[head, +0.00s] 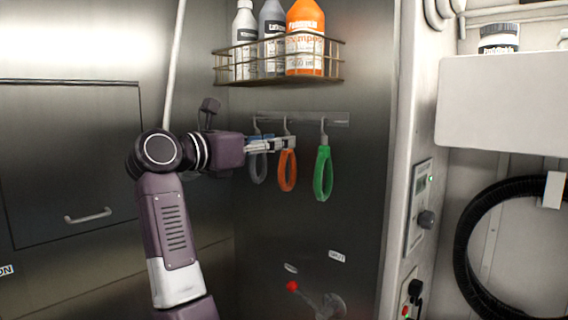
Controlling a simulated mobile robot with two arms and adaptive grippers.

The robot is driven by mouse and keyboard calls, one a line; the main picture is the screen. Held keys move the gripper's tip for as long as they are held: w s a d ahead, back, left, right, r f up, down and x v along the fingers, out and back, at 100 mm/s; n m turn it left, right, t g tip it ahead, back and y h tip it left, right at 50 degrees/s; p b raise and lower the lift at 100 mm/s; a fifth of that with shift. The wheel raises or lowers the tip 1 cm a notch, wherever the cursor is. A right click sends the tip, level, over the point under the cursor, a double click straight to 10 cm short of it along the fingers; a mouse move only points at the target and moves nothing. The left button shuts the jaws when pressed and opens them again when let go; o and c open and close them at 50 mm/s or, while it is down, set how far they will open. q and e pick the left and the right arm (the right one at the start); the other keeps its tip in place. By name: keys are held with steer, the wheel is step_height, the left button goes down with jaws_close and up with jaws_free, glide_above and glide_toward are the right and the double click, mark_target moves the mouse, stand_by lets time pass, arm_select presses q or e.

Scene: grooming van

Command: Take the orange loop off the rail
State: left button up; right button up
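The orange loop (287,172) hangs upright from the middle hook of the wall rail (303,121). A grey loop (258,168) hangs to its left and a green loop (323,174) to its right.
A wire basket (280,72) with bottles, one an orange shampoo bottle (305,40), is fixed above the rail. A lever with a red knob (292,286) sticks out below. A control panel (421,215) and a black hose (466,250) are at the right.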

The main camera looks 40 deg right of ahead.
steer(key=d, duration=0.1)
steer(key=d+p, duration=0.1)
steer(key=d, duration=0.1)
steer(key=d+p, duration=0.1)
steer(key=shift+w+d+f, duration=0.25)
steer(key=shift+w+d, duration=0.15)
steer(key=shift+d, duration=0.15)
steer(key=c, duration=0.4)
arm_select(q)
steer(key=shift+w+d+r, duration=0.1)
steer(key=shift+w+r, duration=0.3)
steer(key=shift+r, duration=0.25)
steer(key=shift+w+d+r, duration=0.1)
steer(key=shift+w+r, duration=0.3)
steer(key=shift+r, duration=0.2)
arm_select(e)
jaws_close()
